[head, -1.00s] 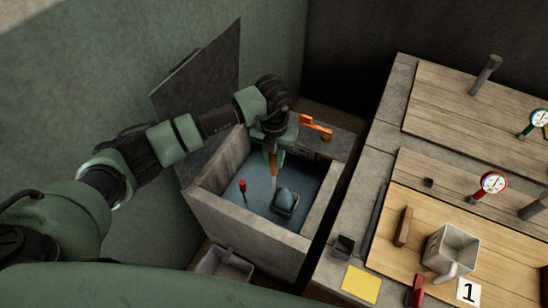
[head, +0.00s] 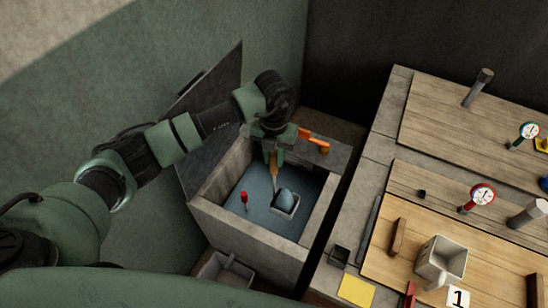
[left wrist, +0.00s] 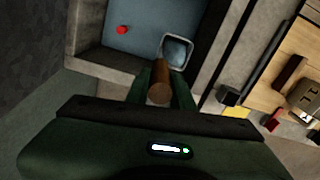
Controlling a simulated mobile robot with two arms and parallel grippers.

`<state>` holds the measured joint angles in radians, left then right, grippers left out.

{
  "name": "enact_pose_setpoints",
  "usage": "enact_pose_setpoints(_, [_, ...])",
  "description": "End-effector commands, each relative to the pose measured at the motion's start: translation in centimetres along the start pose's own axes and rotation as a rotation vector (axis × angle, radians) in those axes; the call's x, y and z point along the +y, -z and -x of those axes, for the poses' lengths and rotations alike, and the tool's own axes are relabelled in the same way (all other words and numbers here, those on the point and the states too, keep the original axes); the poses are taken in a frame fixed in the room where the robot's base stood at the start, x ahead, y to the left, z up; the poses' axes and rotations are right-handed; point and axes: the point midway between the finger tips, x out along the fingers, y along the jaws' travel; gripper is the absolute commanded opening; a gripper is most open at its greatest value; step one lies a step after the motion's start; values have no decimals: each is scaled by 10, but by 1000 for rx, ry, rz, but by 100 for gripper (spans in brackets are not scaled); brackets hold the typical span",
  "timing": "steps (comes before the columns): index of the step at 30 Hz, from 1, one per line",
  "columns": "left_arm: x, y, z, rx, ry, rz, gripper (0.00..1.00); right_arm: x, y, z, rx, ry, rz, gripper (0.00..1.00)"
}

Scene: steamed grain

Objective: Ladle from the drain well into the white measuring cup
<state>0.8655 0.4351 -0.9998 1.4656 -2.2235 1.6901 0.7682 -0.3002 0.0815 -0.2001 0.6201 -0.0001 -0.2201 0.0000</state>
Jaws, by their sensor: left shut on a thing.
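The drain well (head: 207,215) is a square stone basin with blue water in it, left of the counter. My left gripper (head: 273,157) is above the well, shut on the wooden handle of the ladle. The ladle's square bowl (head: 293,209) is down in the well, and blue liquid shows inside it. In the left wrist view, the handle (left wrist: 161,82) stands between the fingers, with the bowl (left wrist: 176,52) beyond it. The white measuring cup (head: 422,266) stands upright on the wooden board at the lower right. My right gripper is not in view.
A red-topped float (head: 244,197) stands in the water left of the ladle. An orange lever (head: 314,140) is at the well's back edge. A wooden block (head: 397,237), a yellow card (head: 356,290) and a red gauge (head: 482,195) are on the counter.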

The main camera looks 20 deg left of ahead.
Motion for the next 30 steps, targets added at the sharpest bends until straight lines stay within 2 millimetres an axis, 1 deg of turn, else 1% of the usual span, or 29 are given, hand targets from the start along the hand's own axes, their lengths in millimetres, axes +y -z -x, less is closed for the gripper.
enact_pose_setpoints(1, [0, -1, 8, -2, 1, 0, 0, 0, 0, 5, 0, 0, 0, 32])
enact_pose_setpoints(21, [0, -1, 60, -2, 2, 0, 0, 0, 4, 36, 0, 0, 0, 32])
enact_pose_setpoints(30, [0, -1, 74, -2, 1, 0, 0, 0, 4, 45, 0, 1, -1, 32])
